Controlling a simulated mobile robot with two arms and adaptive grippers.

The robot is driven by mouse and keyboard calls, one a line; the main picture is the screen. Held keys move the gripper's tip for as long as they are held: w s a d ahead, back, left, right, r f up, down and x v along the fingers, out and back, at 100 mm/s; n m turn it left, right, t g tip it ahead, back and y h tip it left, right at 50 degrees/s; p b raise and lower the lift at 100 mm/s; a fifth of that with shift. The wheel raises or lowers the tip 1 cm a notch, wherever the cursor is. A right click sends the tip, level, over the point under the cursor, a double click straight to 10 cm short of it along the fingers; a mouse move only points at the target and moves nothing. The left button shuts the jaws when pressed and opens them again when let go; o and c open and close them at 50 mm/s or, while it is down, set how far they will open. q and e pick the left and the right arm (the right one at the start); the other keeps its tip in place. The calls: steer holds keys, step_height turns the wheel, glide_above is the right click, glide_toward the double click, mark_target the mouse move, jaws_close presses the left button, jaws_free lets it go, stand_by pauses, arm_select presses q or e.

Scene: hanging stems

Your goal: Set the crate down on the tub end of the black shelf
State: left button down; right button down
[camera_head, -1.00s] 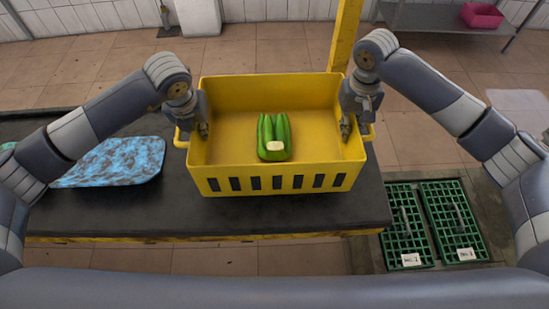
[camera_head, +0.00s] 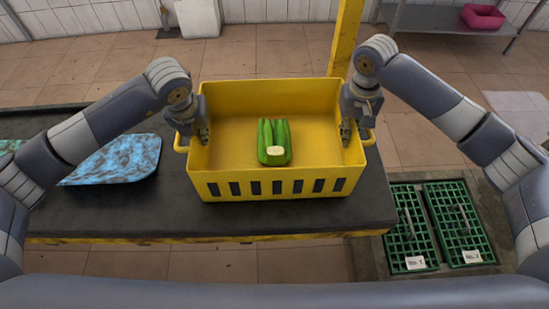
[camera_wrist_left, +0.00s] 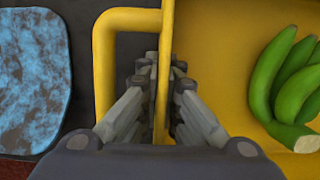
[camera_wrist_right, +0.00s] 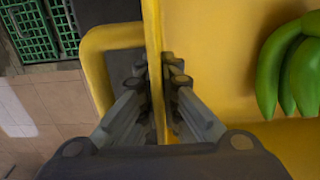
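The yellow crate (camera_head: 276,187) is level over the right part of the black shelf (camera_head: 110,214); I cannot tell whether its bottom touches the surface. A bunch of green bananas (camera_head: 274,142) lies in it. My left gripper (camera_head: 203,136) is shut on the crate's left wall, its fingers on both sides of it in the left wrist view (camera_wrist_left: 160,75). My right gripper (camera_head: 346,131) is shut on the right wall likewise, as the right wrist view shows (camera_wrist_right: 158,75). A pink tub (camera_head: 483,16) stands on a grey shelf at the back right.
A mottled blue pad (camera_head: 115,161) lies on the black shelf left of the crate. A yellow post (camera_head: 345,38) rises behind the crate's right side. Two green grates (camera_head: 408,225) (camera_head: 459,220) with labels lie on the floor to the right. The tiled floor behind is mostly clear.

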arm_select(q)
steer(key=shift+f+b, duration=0.4)
steer(key=shift+f, duration=0.1)
arm_select(e)
steer(key=shift+f, duration=0.5)
arm_select(q)
steer(key=c, duration=2.2)
jaws_free()
steer(key=shift+f, duration=0.15)
arm_select(e)
steer(key=c, duration=2.2)
jaws_free()
steer(key=shift+f, duration=0.1)
arm_select(q)
steer(key=o, duration=0.4)
arm_select(e)
steer(key=o, duration=0.4)
